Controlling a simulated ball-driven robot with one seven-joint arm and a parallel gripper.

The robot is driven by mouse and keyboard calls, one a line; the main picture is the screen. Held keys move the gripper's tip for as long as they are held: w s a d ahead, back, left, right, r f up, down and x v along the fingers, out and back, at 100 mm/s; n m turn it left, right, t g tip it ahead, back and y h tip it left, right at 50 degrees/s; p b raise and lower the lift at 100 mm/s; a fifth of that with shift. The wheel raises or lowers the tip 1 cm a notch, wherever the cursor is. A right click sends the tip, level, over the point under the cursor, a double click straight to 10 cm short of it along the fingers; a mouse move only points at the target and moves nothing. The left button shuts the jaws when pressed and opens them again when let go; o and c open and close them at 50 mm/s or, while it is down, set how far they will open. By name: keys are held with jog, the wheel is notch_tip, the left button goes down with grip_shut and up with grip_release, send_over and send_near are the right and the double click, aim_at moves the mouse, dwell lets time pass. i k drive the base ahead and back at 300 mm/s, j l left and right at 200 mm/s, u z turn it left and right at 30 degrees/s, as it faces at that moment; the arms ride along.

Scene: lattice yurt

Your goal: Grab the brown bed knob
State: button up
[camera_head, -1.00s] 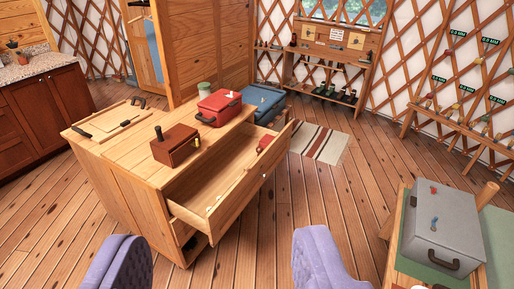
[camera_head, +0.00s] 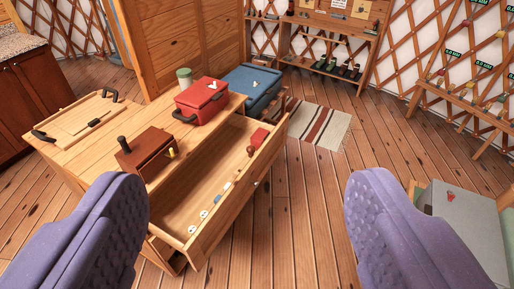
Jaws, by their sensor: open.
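My gripper (camera_head: 246,182) shows as two purple padded fingers, spread wide apart with nothing between them. Beyond the fingers, an open drawer (camera_head: 205,188) sticks out of a wooden cabinet. A small brown rounded thing (camera_head: 250,151) lies in the drawer's far part, close to a red block (camera_head: 258,137). It may be the brown bed knob, but it is too small to be sure. Several small pieces, some of them white, lie along the drawer's nearer part. My gripper is apart from the drawer and its contents.
On the cabinet top (camera_head: 112,133) stand a brown box (camera_head: 147,150), a red case (camera_head: 203,100) and a green cylinder (camera_head: 184,77). A blue box (camera_head: 252,84) stands behind. A grey case (camera_head: 468,225) is at right. The floor right of the drawer is clear.

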aim_at(251, 149)
jog(key=i+l, duration=0.2)
jog(key=i, duration=0.3)
jog(key=i+l+u, duration=0.1)
jog(key=i, duration=0.45)
jog(key=i+l+u, duration=0.1)
jog(key=i+l, duration=0.2)
jog(key=i, duration=0.2)
jog(key=i+l, duration=0.3)
jog(key=i, duration=0.2)
jog(key=i+l+u, duration=0.1)
jog(key=i+l, duration=0.35)
jog(key=i, duration=0.15)
jog(key=i+l, duration=0.45)
jog(key=i+u, duration=0.05)
jog(key=i, duration=0.1)
